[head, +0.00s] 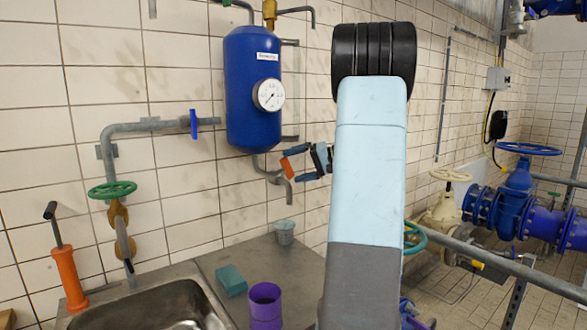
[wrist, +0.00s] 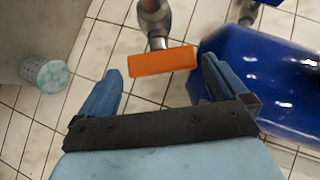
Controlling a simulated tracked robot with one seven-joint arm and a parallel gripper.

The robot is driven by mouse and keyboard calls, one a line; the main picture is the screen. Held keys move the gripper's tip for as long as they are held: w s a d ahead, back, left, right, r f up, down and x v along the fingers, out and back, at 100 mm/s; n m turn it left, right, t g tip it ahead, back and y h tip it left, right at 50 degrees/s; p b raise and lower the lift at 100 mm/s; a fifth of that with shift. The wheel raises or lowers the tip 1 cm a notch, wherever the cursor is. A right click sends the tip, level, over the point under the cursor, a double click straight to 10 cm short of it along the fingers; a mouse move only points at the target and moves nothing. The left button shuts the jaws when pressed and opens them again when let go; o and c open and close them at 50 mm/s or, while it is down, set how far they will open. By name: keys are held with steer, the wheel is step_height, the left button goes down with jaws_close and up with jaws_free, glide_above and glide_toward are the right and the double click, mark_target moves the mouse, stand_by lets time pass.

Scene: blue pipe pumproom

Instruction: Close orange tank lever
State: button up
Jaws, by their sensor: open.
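The blue tank (head: 250,115) with a round gauge hangs on the tiled wall in the head view, and its side fills the right of the wrist view (wrist: 275,85). The flat orange lever (wrist: 162,62) sits at the end of a grey pipe fitting. It also shows as a small orange patch below the tank in the head view (head: 287,166). My gripper (wrist: 160,72) is open, with one blue finger on each side of the lever. I see gaps between the lever and both fingers. In the head view my gripper (head: 294,163) is small and partly hidden by my arm.
A metal counter (head: 210,262) with a sink stands below, holding a teal block (head: 231,280), a purple cup (head: 265,303) and a small bucket (head: 284,231). A green valve wheel (head: 112,190) is left. Blue pipes and a valve (head: 516,195) stand right.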

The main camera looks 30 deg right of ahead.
steer(key=v, duration=1.2)
steer(key=s+a+n+g+h, duration=0.1)
steer(key=s+a+g, duration=0.15)
steer(key=a, duration=0.95)
steer(key=s+a+g+h, duration=0.2)
steer(key=a+g, duration=0.2)
steer(key=a, duration=0.8)
steer(key=s+a+f+n+h, duration=0.2)
steer(key=s+a+f+h, duration=0.1)
steer(key=s+a, duration=0.3)
steer(key=s+a+f+n+t+h, duration=0.1)
steer(key=s+a+f+n+h, duration=0.1)
steer(key=s+a, duration=0.5)
steer(key=s+f+h, duration=0.1)
steer(key=s+h, duration=0.1)
steer(key=s, duration=0.2)
steer(key=shift+s, duration=0.2)
